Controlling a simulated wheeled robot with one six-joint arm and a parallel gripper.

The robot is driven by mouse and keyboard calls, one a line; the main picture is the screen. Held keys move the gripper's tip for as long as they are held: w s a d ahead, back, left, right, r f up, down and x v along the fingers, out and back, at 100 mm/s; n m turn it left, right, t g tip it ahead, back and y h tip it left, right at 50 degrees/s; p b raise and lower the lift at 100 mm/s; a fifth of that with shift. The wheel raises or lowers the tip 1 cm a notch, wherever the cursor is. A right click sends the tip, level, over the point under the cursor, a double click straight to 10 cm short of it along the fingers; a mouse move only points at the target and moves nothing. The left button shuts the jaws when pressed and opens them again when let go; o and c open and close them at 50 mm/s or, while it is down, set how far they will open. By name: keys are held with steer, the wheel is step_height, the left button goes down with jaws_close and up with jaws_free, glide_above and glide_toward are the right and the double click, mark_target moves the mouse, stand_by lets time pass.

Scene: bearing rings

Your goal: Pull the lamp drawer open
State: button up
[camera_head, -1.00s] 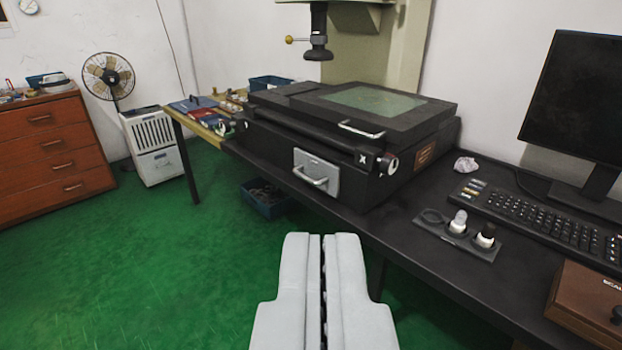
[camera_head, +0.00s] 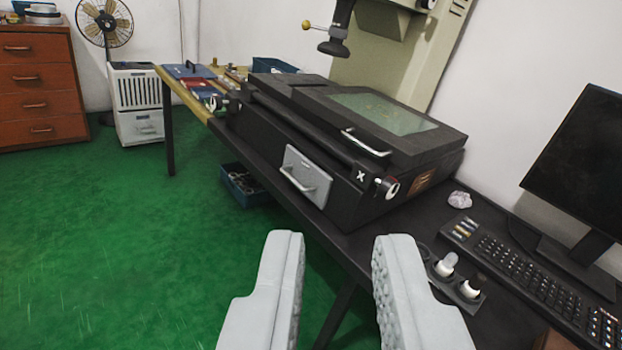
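The lamp drawer is most likely the small grey panel (camera_head: 306,176) with a silver bar handle (camera_head: 297,182), set in the front of a black measuring machine (camera_head: 350,184). The panel looks flush with the machine's front. My gripper (camera_head: 338,238) is open and empty, with its two pale fingers spread wide. It is in front of the machine, below and a little right of the grey panel in the picture, and apart from the handle. Nothing covers the panel or the handle.
The machine stands on a black table (camera_head: 340,236). A second silver handle (camera_head: 366,143) is on its top stage. A knob (camera_head: 388,187) sticks out right of the panel. A lamp holder with white-topped bulbs (camera_head: 447,264), a keyboard (camera_head: 540,272) and a monitor (camera_head: 585,165) are at right.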

steer(key=w+f+n, duration=0.4)
steer(key=w+f, duration=0.1)
steer(key=w, duration=0.7)
steer(key=n+g, duration=0.1)
steer(key=n, duration=0.9)
glide_toward(292, 181)
steer(key=w, duration=0.3)
steer(key=w+f, duration=0.1)
steer(key=w, duration=0.6)
steer(key=shift+w+f, duration=0.35)
steer(key=shift+f, duration=0.05)
jaws_close()
steer(key=shift+a, duration=0.1)
